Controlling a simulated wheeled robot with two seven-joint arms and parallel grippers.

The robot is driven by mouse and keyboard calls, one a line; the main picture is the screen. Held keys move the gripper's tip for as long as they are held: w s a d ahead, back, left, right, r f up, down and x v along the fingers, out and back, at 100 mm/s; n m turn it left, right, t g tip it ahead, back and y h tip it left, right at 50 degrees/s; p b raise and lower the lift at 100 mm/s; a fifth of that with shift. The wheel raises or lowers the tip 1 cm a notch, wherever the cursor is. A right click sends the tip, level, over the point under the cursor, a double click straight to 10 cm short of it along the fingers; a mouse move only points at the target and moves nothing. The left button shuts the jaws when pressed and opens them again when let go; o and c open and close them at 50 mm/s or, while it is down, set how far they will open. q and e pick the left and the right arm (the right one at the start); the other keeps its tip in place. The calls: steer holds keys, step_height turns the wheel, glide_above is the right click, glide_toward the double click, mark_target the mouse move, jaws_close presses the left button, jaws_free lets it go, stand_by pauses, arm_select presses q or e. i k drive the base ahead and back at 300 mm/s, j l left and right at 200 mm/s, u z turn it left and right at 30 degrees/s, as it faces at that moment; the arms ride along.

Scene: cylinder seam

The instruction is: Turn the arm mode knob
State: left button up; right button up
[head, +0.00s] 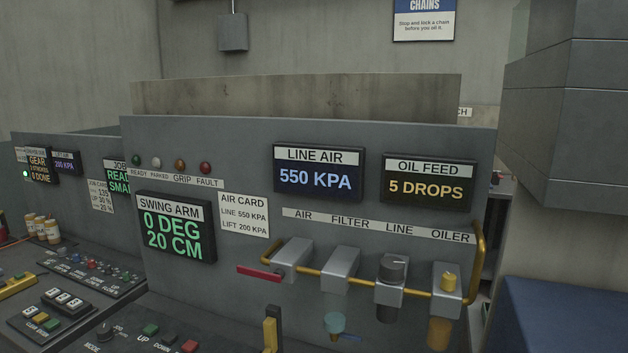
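A small black knob (105,331) sits on the dark control panel at the bottom edge of the head view, left of centre. A label beside it reads MODE. Small lettering near its upper right is too small to read, and I cannot tell its pointer's exact setting. The swing arm display (175,228) above it reads 0 DEG, 20 CM. Neither of my grippers shows in the head view.
Green and red buttons (189,347) sit right of the knob, by UP and DOWN labels. A yellow-and-black lever (271,328) stands further right. A red-handled valve (260,273) and yellow air pipe (365,281) stick out from the grey cabinet (240,145).

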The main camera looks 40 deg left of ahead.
mark_target(105, 332)
steer(key=u, duration=2.1)
steer(key=i+j+z, duration=0.15)
steer(key=z, duration=0.15)
steer(key=i+j+z, duration=0.1)
steer(key=j+z, duration=0.2)
steer(key=i+j+z, duration=0.1)
steer(key=j+z, duration=0.15)
steer(key=j, duration=0.15)
